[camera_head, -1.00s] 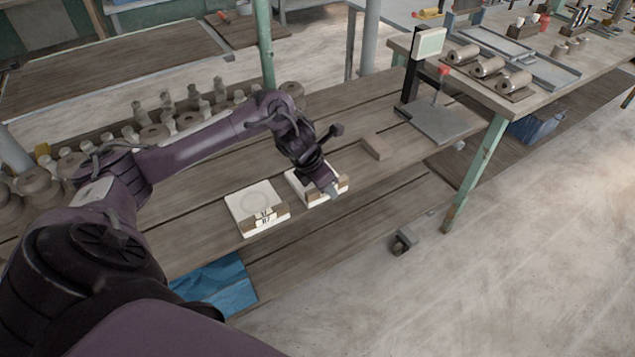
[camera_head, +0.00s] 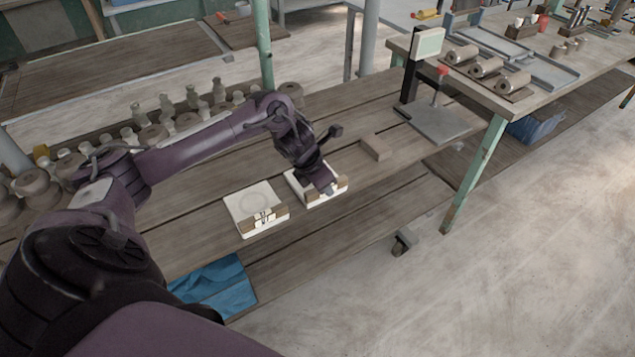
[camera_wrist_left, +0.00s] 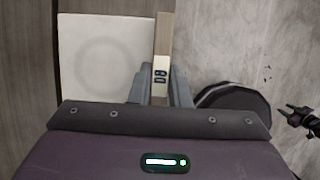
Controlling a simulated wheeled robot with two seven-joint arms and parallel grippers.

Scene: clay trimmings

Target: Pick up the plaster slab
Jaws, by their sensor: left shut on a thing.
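The plaster slab under my left gripper (camera_head: 328,188) is a white square plate (camera_head: 299,186) with a wooden strip and label along its front edge. It lies on the plank table, partly hidden by the gripper. In the left wrist view the slab (camera_wrist_left: 98,58) has a faint round ring, and the wooden strip (camera_wrist_left: 162,45) runs between my grey fingers (camera_wrist_left: 160,90). The gripper is shut on the slab at this strip. A similar white slab (camera_head: 250,200) with a labelled wooden strip lies just left of it.
A small brown block (camera_head: 376,149) lies to the right on the plank table (camera_head: 350,225). Beyond it stands a grey plate with a post and display (camera_head: 428,43). Several jars and bottles (camera_head: 150,130) line the back left. Bare planks lie in front of the slabs.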

